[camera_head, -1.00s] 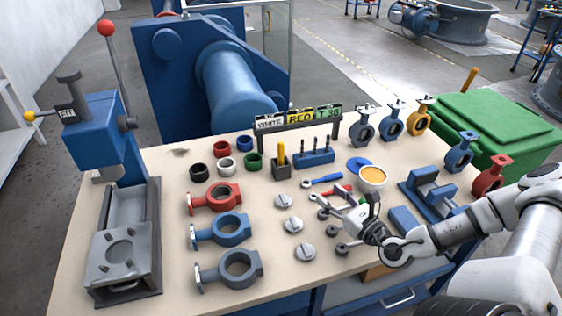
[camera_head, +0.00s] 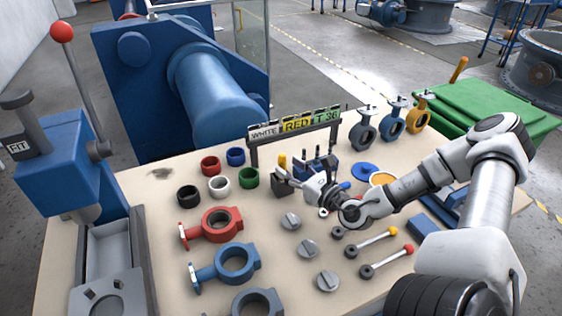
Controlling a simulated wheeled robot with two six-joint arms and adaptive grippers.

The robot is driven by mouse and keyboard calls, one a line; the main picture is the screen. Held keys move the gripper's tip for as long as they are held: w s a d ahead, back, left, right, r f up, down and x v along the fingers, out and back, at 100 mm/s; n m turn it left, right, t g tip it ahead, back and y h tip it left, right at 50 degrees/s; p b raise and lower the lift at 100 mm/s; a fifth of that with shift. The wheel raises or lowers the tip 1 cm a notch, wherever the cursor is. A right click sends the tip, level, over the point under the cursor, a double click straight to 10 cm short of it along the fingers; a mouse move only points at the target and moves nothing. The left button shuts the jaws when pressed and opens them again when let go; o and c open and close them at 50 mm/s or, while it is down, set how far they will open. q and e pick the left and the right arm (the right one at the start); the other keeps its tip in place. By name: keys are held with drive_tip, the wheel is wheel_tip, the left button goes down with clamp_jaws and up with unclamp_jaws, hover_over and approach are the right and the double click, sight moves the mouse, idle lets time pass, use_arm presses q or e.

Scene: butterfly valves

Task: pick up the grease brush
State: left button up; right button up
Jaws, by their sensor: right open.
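A tool with a yellow upright handle (camera_head: 282,160) stands in a small dark block (camera_head: 283,187) near the back middle of the bench; its lower end is hidden, so I cannot tell surely that it is the grease brush. A blue-handled tool (camera_head: 345,186) lies mostly hidden behind my right gripper. The pot of yellow-orange grease (camera_head: 382,179) is partly hidden by my right arm. My right gripper (camera_head: 284,179) is open, its fingers pointing left in front of the dark block, with no object visible between them. My left gripper is out of view.
A blue tool rack (camera_head: 318,168) stands behind the gripper, and the sign stand (camera_head: 298,137) is farther back. Coloured rings (camera_head: 220,186) and valve bodies (camera_head: 235,262) lie to the left. Metal discs (camera_head: 308,247) and ball-ended levers (camera_head: 385,237) lie in front.

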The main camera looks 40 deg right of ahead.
sight(285, 166)
drive_tip(key=w, duration=0.1)
drive_tip(key=w+b, duration=0.1)
drive_tip(key=w, duration=0.1)
drive_tip(key=shift+w+f+b, duration=0.2)
drive_tip(key=shift+f+b, duration=0.1)
drive_tip(key=shift+b, duration=0.05)
drive_tip(key=shift+w+r, duration=0.1)
drive_tip(key=shift+w, duration=0.25)
drive_tip(key=shift+s+r, duration=0.2)
drive_tip(key=shift+r, duration=0.05)
drive_tip(key=c, duration=0.4)
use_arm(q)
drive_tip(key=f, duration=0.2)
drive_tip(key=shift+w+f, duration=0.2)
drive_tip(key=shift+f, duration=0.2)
use_arm(e)
clamp_jaws()
wheel_tip(285, 166, up, 10)
drive_tip(key=p, duration=0.8)
drive_tip(key=shift+r+p, duration=0.15)
drive_tip(key=shift+p, duration=0.2)
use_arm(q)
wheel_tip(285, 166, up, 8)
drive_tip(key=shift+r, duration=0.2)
